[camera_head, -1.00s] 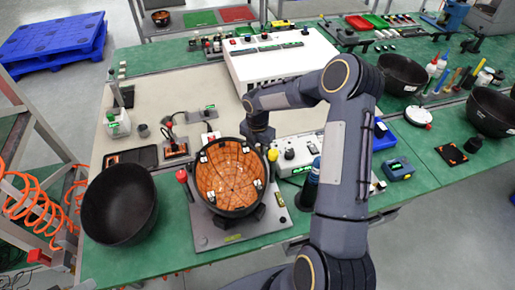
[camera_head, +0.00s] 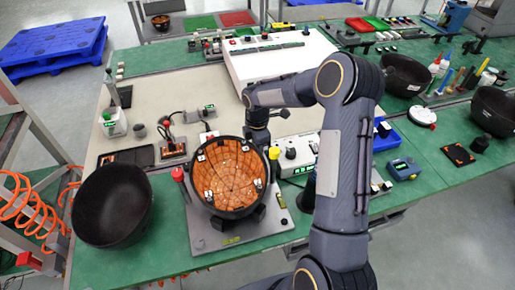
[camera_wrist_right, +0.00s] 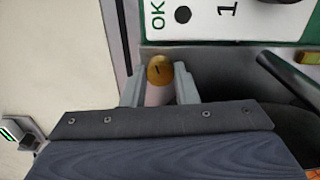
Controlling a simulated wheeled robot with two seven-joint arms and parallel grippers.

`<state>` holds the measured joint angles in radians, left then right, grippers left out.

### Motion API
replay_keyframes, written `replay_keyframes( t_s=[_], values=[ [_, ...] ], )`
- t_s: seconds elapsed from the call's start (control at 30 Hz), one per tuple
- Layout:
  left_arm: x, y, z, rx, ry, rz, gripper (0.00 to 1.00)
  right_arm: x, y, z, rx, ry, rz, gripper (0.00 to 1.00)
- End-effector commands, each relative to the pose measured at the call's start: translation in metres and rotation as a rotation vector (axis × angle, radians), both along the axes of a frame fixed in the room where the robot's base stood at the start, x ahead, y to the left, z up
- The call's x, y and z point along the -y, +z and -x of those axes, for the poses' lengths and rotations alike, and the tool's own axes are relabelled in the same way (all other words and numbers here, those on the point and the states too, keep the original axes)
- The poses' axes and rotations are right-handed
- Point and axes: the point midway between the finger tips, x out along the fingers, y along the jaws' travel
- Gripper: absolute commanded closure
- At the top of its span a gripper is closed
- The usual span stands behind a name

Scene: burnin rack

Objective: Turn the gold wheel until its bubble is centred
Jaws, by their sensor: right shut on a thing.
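The gold wheel (camera_head: 274,153) is a small gold knob at the right back side of the bowl fixture. In the right wrist view the gold wheel (camera_wrist_right: 160,69) sits between the two grey fingers of my right gripper (camera_wrist_right: 160,88), which is shut on it. In the head view my right gripper (camera_head: 267,143) reaches down to the wheel from behind the bowl. The bowl (camera_head: 230,175) has an orange, grid-lined inside and small pale pieces around its rim. It stands on a grey base plate (camera_head: 212,238). I cannot make out the bubble. My left gripper is not in view.
A red knob (camera_head: 178,174) stands left of the bowl. A black bowl (camera_head: 112,205) lies further left on the green bench. A white control box (camera_head: 297,156) stands right of the wheel, close to my right arm. A large white unit (camera_head: 275,62) is behind.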

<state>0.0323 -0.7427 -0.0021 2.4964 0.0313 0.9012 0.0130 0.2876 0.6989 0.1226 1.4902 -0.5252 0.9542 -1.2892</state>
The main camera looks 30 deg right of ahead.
Motion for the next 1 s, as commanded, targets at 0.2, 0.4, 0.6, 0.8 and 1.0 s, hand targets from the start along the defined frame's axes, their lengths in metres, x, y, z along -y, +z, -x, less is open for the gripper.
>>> replay_keyframes(
  t_s=[0.2, 0.4, 0.6, 0.8, 1.0],
  values=[
    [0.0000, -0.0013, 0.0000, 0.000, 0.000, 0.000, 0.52, 0.0004, 0.0012, -0.0007, 0.003, -0.029, 0.002, 0.96],
    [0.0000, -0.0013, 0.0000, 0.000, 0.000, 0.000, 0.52, 0.0005, 0.0014, -0.0008, 0.003, -0.031, 0.002, 0.96],
    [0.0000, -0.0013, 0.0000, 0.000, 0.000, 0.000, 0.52, 0.0005, 0.0014, -0.0008, 0.003, -0.030, 0.002, 0.67],
    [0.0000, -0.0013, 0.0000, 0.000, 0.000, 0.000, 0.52, 0.0003, 0.0008, -0.0005, 0.002, -0.030, 0.001, 0.52],
    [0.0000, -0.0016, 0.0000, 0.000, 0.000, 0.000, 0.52, 0.0003, 0.0014, -0.0004, 0.002, -0.029, 0.000, 0.52]
  ],
)
